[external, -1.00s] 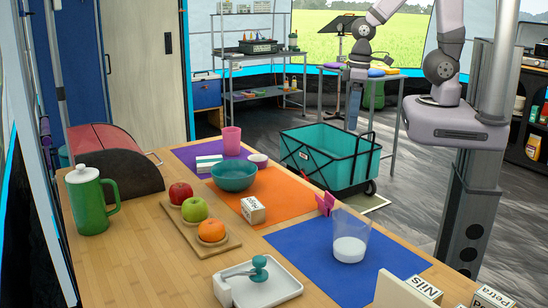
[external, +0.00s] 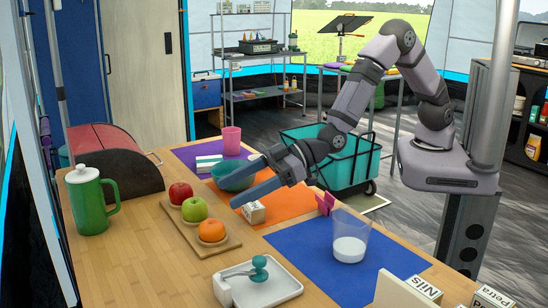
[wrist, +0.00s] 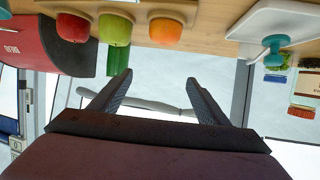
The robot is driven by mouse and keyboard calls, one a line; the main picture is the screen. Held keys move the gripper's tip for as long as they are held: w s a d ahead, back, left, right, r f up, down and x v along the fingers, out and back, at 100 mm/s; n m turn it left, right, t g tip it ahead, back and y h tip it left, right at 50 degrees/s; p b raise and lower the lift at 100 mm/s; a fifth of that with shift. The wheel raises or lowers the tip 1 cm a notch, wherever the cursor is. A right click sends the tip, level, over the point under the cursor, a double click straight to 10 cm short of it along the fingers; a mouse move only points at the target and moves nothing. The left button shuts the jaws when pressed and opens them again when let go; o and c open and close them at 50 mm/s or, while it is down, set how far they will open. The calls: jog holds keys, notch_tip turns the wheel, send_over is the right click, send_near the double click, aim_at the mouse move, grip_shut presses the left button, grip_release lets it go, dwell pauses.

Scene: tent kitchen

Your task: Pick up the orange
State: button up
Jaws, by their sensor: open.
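The orange (external: 211,230) sits at the near end of a small wooden board (external: 226,245) on the table. A green apple (external: 194,208) and a red apple (external: 180,193) sit in line behind it on the same board. My gripper (external: 232,193) is open and empty, above the table to the right of the fruit, its fingers pointing left toward the board. In the wrist view my two fingers (wrist: 158,82) are spread apart with nothing between them. The orange (wrist: 165,30) shows at the top there, beyond the fingertips and apart from them.
A teal bowl (external: 229,183) stands partly behind my gripper. A green pitcher (external: 90,203) stands left of the fruit. A white tray (external: 278,288) lies in front of the board. Bare table lies left of the board.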

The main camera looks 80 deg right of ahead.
aim_at(219, 225)
jog(key=shift+f, duration=3.05)
jog(key=shift+f+p+x, duration=0.15)
jog(key=shift+p+x, duration=0.05)
jog(key=shift+x, duration=1.15)
jog(key=shift+f+p+x, duration=0.2)
jog(key=shift+x, duration=1.1)
jog(key=shift+d, duration=0.1)
jog(key=shift+c, duration=0.5)
jog(key=c, duration=1.1)
